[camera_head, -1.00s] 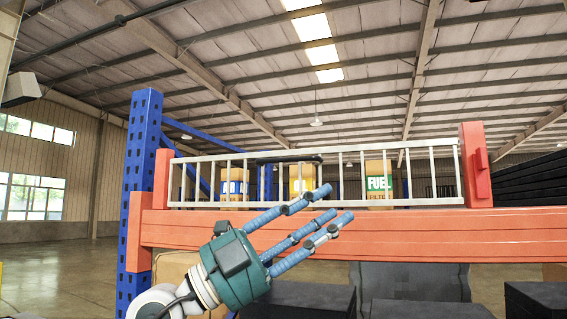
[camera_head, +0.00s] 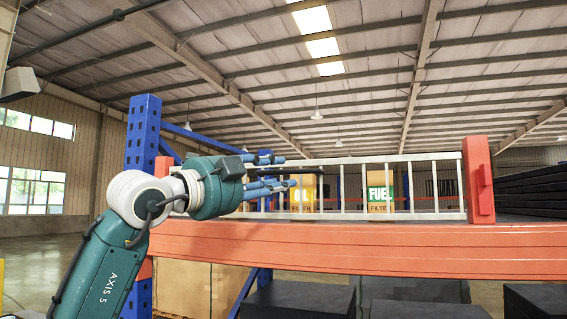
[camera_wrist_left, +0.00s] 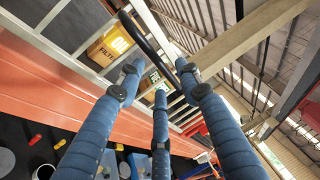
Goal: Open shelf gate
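The white barred shelf gate (camera_head: 433,156) stands upright and closed above the orange beam, between the orange posts. My left gripper (camera_head: 275,172) is in front of its left half, fingers pointing right, and hides part of the bars and the gate's black handle. In the left wrist view the black handle (camera_wrist_left: 149,38) curves past the fingertips, and the gate's pale rail (camera_wrist_left: 35,38) runs beside it. The blue fingers (camera_wrist_left: 160,90) are spread and extended, not closed on the handle; whether they touch it I cannot tell. My right gripper is in neither view.
Behind the gate stand fuel filter boxes, one with a green label (camera_head: 380,190) and a yellow one (camera_head: 304,190). The orange beam (camera_head: 400,250) crosses below the gate. A blue upright (camera_head: 143,130) stands at the left. Dark stacks (camera_head: 300,298) sit below the beam.

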